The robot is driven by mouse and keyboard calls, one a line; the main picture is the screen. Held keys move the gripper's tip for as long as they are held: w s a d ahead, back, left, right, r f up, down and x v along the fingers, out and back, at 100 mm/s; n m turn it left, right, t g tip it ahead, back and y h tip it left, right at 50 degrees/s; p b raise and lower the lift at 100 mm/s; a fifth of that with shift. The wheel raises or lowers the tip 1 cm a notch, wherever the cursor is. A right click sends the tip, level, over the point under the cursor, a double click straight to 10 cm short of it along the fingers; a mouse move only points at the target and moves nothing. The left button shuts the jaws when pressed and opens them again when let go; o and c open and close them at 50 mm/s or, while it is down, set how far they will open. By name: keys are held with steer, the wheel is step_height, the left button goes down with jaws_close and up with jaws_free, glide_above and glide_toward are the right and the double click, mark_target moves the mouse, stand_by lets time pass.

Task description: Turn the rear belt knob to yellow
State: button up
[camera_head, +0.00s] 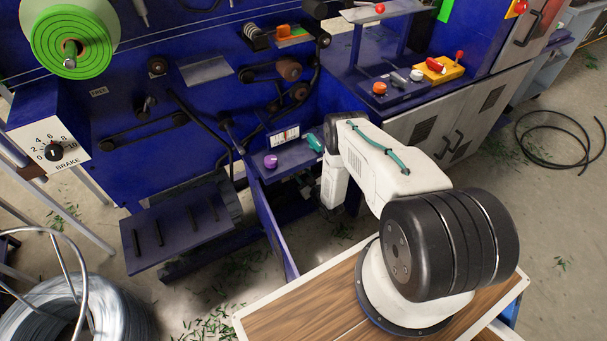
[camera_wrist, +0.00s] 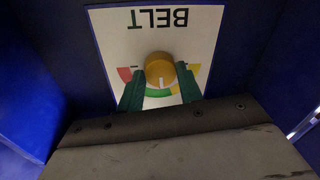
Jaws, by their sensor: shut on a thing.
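In the wrist view, a round yellow-gold belt knob (camera_wrist: 160,70) sits on a white plate (camera_wrist: 130,45) marked BELT, which appears upside down. The coloured arc around the knob shows red and orange at the left, green below and yellow at the right. A pale pointer mark on the knob faces down toward the green part. My gripper (camera_wrist: 161,74) is shut on the knob, one green finger on each side. In the head view my arm reaches toward the blue machine, and the knob cannot be made out there.
Dark blue walls stand on both sides of the plate in the wrist view. In the head view, a purple knob (camera_head: 270,161) is on the machine's ledge. A brake dial (camera_head: 53,152) is at the left, and a wire coil (camera_head: 75,312) lies at lower left.

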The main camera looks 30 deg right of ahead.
steer(key=n, duration=0.9)
steer(key=shift+n+g+h, duration=0.3)
steer(key=shift+n+h, duration=0.1)
stand_by(0.4)
steer(key=o, duration=1)
steer(key=shift+r, duration=0.1)
steer(key=shift+s, duration=0.1)
steer(key=s, duration=0.7)
steer(key=shift+s+r, duration=0.25)
steer(key=shift+s, duration=0.1)
steer(key=shift+d, duration=0.1)
